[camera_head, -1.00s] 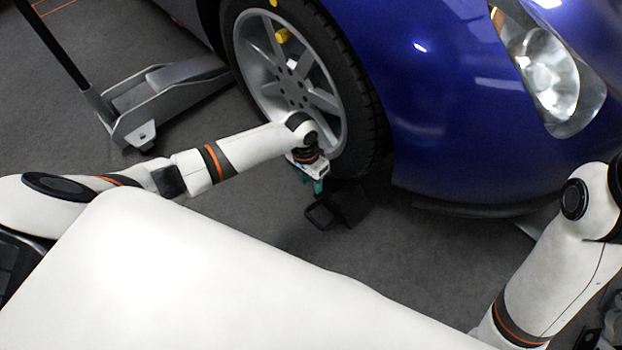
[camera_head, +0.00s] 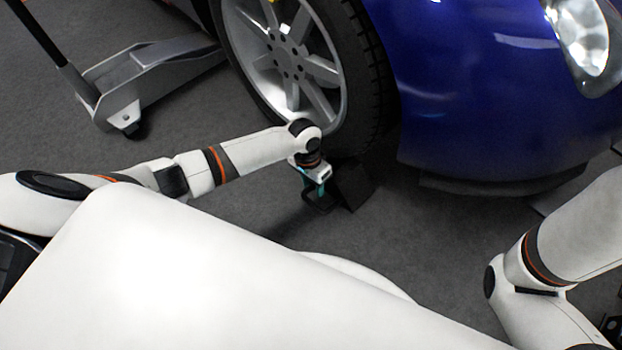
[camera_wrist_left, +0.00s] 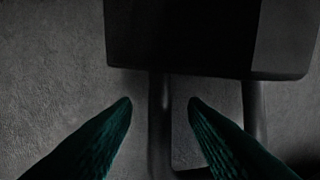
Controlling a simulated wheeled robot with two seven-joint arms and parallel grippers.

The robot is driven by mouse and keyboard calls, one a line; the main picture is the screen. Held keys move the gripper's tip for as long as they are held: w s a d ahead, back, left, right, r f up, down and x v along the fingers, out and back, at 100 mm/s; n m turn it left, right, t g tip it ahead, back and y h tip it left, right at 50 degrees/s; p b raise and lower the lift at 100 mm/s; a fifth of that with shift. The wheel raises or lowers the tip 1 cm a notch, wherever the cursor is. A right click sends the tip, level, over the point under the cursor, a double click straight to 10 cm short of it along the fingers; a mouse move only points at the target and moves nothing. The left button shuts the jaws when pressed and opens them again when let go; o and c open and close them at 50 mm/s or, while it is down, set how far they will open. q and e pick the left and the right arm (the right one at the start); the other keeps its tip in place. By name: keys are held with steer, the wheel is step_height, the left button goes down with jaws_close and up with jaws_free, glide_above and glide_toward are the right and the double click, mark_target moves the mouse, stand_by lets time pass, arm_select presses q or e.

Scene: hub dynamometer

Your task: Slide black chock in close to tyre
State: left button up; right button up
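The black chock (camera_head: 353,186) is a dark wedge on the floor by the front tyre (camera_head: 375,100). Its upper part overlaps the tyre's lower edge in the head view; I cannot tell whether they touch. A handle loop (camera_head: 318,207) sticks out from its near side. My left gripper (camera_head: 318,190) points down at this handle. In the left wrist view the green fingers (camera_wrist_left: 160,103) are apart, with a handle bar (camera_wrist_left: 159,125) between them and gaps on both sides. The chock's body (camera_wrist_left: 180,40) fills the top there. My right gripper is not visible; only its arm shows.
The blue car (camera_head: 480,90) overhangs the floor behind the chock, with a low front lip. A grey floor jack (camera_head: 150,80) stands at the upper left. Grey floor (camera_head: 400,235) is clear in front of the chock.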

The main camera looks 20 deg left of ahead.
arm_select(q)
steer(key=shift+d+f+b, duration=0.1)
steer(key=shift+f+b, duration=0.25)
steer(key=shift+f, duration=0.4)
jaws_close()
stand_by(1.0)
